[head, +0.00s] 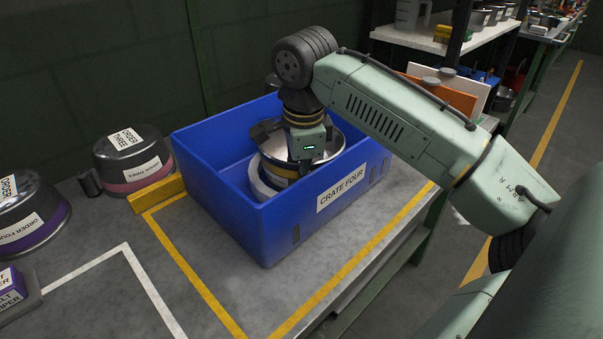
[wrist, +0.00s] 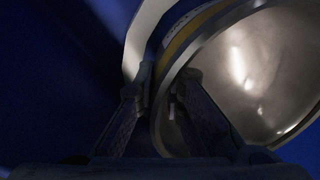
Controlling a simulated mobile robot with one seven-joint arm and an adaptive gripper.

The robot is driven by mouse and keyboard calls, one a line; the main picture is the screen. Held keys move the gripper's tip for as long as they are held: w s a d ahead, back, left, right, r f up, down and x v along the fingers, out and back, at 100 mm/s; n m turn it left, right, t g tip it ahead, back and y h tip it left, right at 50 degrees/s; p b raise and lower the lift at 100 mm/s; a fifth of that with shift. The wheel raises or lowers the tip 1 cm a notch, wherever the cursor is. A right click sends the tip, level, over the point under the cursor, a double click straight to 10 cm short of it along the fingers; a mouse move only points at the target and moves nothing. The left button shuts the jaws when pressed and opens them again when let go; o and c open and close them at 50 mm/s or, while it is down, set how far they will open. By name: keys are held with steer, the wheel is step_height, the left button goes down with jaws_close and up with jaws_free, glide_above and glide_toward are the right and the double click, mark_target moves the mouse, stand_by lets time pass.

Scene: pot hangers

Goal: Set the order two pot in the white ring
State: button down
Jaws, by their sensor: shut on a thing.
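My gripper (wrist: 155,100) is shut on the pot's wall, with a finger on each side of the rim. The pot's shiny inside (wrist: 260,75) fills the right of the wrist view, and the white ring (wrist: 145,40) curves behind its band. In the head view my wrist hides part of the pot.
The ORDER THREE pot (head: 133,160) and ORDER FOUR pot (head: 25,215) stand left of the crate. A yellow block (head: 157,194) sits by the crate's left corner. Crate walls surround my gripper closely. The grey bench (head: 110,290) is clear in front.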

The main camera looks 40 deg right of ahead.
steer(key=c, duration=2.2)
jaws_free()
steer(key=shift+f, duration=0.1)
steer(key=o, duration=0.5)
steer(key=r, duration=0.4)
steer(key=s+r, duration=0.1)
steer(key=r, duration=0.3)
steer(key=a+r+b, duration=0.1)
steer(key=r, duration=0.3)
steer(key=shift+s+r, duration=0.15)
steer(key=shift+s, duration=0.15)
